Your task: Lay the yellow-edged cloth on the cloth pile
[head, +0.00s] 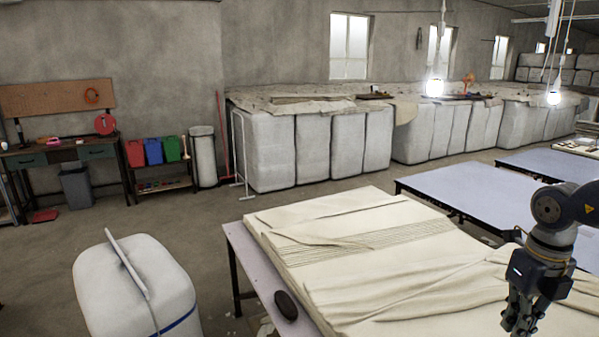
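A pile of cream cloth (340,228) lies in wrinkled, layered sheets on a pale table (238,246) in the front right of the head view. A band of fine stripes or layered edges runs across it. I cannot make out a yellow edge on any cloth here, so I cannot tell which is the yellow-edged cloth. My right gripper (521,318) points down over the right part of the pile, near the bottom edge. Its fingers are dark and partly cut off, and I cannot tell whether they hold anything. My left gripper is not in view.
A dark oval object (286,306) is at the table's left edge. Blue-grey tables (475,193) stand behind to the right. White bales (268,150) line the back wall. A workbench (65,153) and coloured bins (154,151) stand at left. Open floor (215,228) lies between.

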